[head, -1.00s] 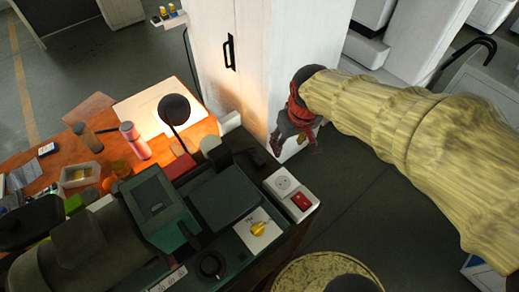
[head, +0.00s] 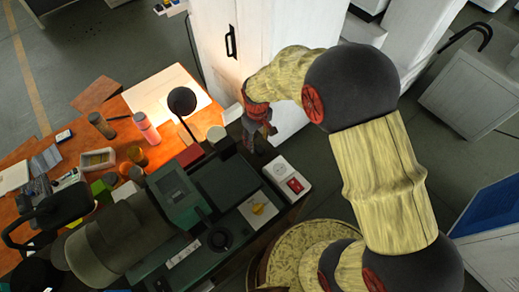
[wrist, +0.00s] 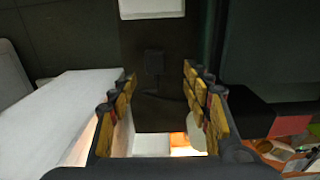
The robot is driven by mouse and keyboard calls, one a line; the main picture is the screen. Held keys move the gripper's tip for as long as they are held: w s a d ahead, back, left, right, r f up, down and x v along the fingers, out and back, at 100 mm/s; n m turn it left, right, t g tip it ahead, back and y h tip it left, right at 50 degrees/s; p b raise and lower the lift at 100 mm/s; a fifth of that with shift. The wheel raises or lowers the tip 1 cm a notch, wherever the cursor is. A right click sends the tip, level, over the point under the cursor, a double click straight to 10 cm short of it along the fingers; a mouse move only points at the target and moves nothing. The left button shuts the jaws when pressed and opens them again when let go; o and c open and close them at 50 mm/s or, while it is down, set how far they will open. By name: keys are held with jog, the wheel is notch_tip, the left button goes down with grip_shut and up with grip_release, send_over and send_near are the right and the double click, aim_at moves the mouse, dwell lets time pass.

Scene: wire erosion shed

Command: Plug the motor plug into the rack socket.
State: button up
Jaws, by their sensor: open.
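The rack socket (head: 279,170) is a round socket in a white box with a red switch, at the right end of the dark green bench. Part of a white box, apparently this one, shows at the top of the wrist view (wrist: 152,8). A small dark block that looks like the motor plug (wrist: 154,62) lies on a dark surface beyond my fingertips, with a faint dark cable by it. In the head view my gripper hides that spot. My gripper (head: 258,138) is open and empty above it; its two padded fingers show apart in the wrist view (wrist: 160,76).
A white cabinet (head: 212,45) stands just behind my gripper. A lamp (head: 182,101), bottles and boxes crowd the orange desk.

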aim_at(260, 149)
jog(key=shift+f, duration=0.1)
jog(key=shift+f, duration=1.2)
jog(key=f, duration=0.3)
jog(key=f+p, duration=0.1)
jog(key=f, duration=0.1)
jog(key=shift+w+d+f, duration=0.1)
jog(key=shift+w+d, duration=0.05)
jog(key=shift+d, duration=0.2)
jog(key=c, duration=0.3)
jog(key=c, duration=0.7)
